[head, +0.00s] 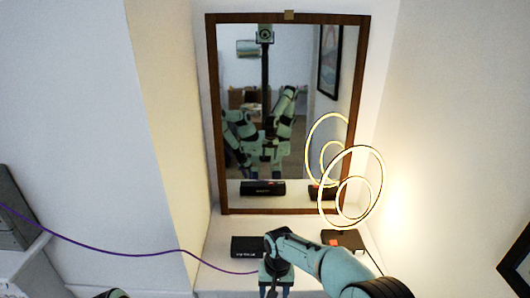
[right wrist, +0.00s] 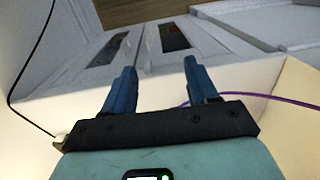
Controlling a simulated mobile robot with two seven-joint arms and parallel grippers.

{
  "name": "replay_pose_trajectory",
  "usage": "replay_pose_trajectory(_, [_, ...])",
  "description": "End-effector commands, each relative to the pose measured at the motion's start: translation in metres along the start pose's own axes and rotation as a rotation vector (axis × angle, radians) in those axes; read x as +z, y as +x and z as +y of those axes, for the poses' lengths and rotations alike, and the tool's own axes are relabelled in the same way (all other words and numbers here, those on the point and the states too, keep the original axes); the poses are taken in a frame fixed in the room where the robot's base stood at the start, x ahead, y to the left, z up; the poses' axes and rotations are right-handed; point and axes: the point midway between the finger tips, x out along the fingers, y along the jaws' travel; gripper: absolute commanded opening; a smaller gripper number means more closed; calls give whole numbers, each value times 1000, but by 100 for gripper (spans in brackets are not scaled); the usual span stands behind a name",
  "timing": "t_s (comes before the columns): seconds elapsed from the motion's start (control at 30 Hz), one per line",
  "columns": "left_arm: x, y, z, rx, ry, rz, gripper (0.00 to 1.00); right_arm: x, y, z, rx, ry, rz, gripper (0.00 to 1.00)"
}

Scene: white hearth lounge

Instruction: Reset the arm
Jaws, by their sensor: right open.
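My right arm comes in from the lower right of the head view. Its right gripper (head: 275,291) points down at the bottom edge, in front of the white ledge, with the fingertips cut off. In the right wrist view the same right gripper (right wrist: 160,68) shows two blue fingers spread wide apart with nothing between them. Only a small rounded piece of my left arm shows at the bottom left of the head view. My left gripper is out of view.
A black box (head: 247,247) and a ring lamp (head: 350,190) stand on the ledge close to my right arm. A wood-framed mirror (head: 212,120) stands behind and reflects me. A purple cable (head: 120,252) runs from the left towards my right gripper; it also shows in the right wrist view (right wrist: 262,97).

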Motion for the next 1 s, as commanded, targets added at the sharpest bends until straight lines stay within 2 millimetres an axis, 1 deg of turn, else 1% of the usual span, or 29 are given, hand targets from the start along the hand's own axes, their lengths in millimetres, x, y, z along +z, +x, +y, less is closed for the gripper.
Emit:
replay_pose_trajectory(0.03, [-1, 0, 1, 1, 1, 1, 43, 6, 29, 12, -23, 7, -21, 58])
replay_pose_trajectory(0.07, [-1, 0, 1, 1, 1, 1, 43, 10, 46, 17, -40, 10, -29, 58])
replay_pose_trajectory(0.1, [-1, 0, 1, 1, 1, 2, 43, 18, 69, 25, -64, 17, -39, 58])
replay_pose_trajectory(0.17, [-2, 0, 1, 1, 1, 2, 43, 33, 104, 38, -102, 32, -53, 58])
replay_pose_trajectory(0.2, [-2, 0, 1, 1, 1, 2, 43, 46, 128, 46, -130, 47, -60, 58])
replay_pose_trajectory(0.27, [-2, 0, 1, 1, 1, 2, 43, 72, 163, 60, -172, 76, -69, 58])
replay_pose_trajectory(0.3, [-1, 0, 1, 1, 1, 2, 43, 92, 185, 68, -198, 101, -72, 58])
replay_pose_trajectory(0.37, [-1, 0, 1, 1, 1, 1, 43, 124, 212, 80, -233, 146, -71, 58])
replay_pose_trajectory(0.4, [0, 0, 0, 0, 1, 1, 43, 145, 226, 86, -251, 175, -67, 58])
replay_pose_trajectory(0.5, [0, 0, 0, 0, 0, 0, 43, 194, 248, 98, -275, 243, -53, 58])
replay_pose_trajectory(0.53, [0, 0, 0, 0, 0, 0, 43, 206, 252, 100, -278, 262, -50, 58])
replay_pose_trajectory(0.6, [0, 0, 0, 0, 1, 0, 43, 229, 257, 105, -280, 295, -39, 58])
replay_pose_trajectory(0.67, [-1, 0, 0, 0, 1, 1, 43, 243, 258, 107, -279, 316, -32, 58])
replay_pose_trajectory(0.7, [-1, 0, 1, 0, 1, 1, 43, 250, 258, 108, -278, 324, -27, 58])
replay_pose_trajectory(0.8, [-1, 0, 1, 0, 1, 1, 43, 258, 259, 110, -275, 335, -20, 58])
replay_pose_trajectory(1.0, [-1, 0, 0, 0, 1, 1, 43, 258, 259, 110, -274, 336, -18, 58])
